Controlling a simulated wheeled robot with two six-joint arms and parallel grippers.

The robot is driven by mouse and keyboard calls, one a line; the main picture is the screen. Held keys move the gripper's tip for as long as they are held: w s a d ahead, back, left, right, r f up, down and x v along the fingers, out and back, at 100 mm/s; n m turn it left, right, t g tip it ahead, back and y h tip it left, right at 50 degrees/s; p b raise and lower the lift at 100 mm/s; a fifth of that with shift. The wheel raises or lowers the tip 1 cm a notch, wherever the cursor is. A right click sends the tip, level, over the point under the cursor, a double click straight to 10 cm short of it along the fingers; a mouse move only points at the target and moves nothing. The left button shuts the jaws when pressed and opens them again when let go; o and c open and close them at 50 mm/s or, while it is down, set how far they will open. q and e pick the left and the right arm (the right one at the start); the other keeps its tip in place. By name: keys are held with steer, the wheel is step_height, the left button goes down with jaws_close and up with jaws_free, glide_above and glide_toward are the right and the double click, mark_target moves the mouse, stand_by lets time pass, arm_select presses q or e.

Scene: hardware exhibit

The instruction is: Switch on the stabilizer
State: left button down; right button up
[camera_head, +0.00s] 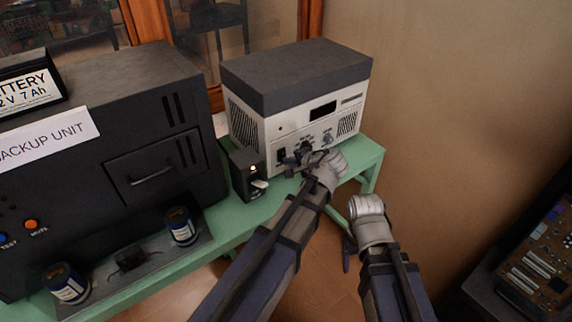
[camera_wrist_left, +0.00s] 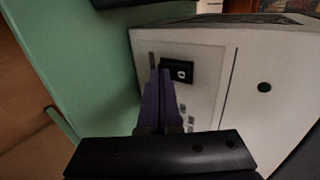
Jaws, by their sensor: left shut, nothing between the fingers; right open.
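The stabilizer (camera_head: 300,125) is a white box with a dark grey top, standing on the green bench. Its front has a small dark display, knobs and a black rocker switch (camera_head: 282,157) at the lower left. The switch shows in the left wrist view (camera_wrist_left: 180,72) as a black block with a white mark. My left gripper (camera_head: 292,161) is shut and empty in front of the panel. In the left wrist view its purple fingertips (camera_wrist_left: 160,76) are beside the switch; contact cannot be told. My right gripper (camera_head: 347,252) is open, below and to the right, away from the stabilizer.
The green bench (camera_head: 362,155) ends just right of the stabilizer. A small black box with a lever (camera_head: 243,172) stands left of it. A large black backup unit (camera_head: 150,130) fills the left side. A circuit board (camera_head: 545,260) lies at the far right.

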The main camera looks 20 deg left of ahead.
arm_select(q)
steer(key=shift+w, duration=0.1)
steer(key=shift+a, duration=0.1)
steer(key=shift+f+b, duration=0.35)
steer(key=shift+b, duration=0.3)
steer(key=shift+w+a+r+y, duration=0.1)
steer(key=shift+r+y, duration=0.1)
steer(key=shift+y, duration=0.1)
steer(key=shift+r, duration=0.2)
